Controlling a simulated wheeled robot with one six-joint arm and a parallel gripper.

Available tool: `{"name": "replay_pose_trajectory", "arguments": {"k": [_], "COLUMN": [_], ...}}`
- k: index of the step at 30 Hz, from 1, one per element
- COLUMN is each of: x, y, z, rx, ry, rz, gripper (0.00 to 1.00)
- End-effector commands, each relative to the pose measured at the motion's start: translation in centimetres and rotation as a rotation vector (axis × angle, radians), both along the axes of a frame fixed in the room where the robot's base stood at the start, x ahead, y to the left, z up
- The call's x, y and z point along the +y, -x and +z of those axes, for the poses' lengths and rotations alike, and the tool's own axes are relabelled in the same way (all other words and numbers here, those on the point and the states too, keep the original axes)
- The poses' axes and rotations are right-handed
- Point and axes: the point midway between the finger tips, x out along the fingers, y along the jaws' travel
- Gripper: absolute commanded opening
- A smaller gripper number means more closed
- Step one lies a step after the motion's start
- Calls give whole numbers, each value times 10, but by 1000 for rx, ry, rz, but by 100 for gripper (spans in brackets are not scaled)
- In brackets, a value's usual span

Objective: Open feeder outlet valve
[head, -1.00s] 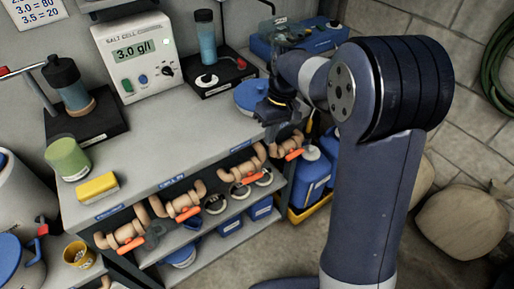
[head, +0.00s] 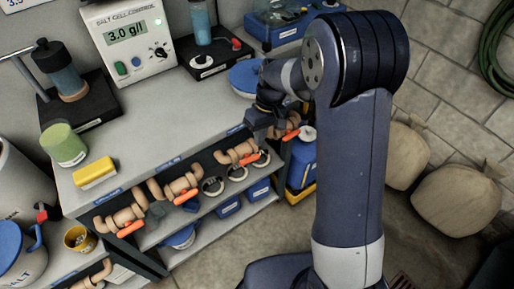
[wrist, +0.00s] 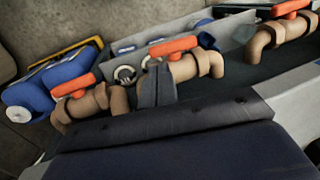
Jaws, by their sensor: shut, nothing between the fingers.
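Several tan pipe valves with orange lever handles hang in a row under the bench's front edge; I cannot read which is the feeder outlet. In the head view my gripper (head: 262,128) is at the right part of the row, between the second valve from the right (head: 236,154) and the rightmost valve (head: 287,130). In the wrist view my gripper (wrist: 155,90) is shut and empty, its fingers overlapping the near end of the middle valve (wrist: 190,68). That valve's orange handle (wrist: 173,46) lies roughly along its pipe. Contact is unclear.
The grey bench (head: 185,120) holds a salt cell control box (head: 130,40), a green cup (head: 64,145) and a yellow block (head: 95,173). A lower shelf carries blue bins (head: 229,205). Blue jugs (head: 301,163) stand at the bench's right end, sacks (head: 455,200) farther right.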

Motion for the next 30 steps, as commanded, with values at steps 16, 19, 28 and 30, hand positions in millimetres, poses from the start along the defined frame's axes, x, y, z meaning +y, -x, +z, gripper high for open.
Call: {"name": "replay_pose_trajectory", "arguments": {"k": [16,19,28,30], "x": [9,9,8,7], "y": [6,6,5,5], "z": [-52,-52,-53,-54], "rx": [-1,-1,11,22], "ry": [0,0,-18,-32], "rz": [-1,-1,-2,-3], "gripper": [0,0,0,0]}}
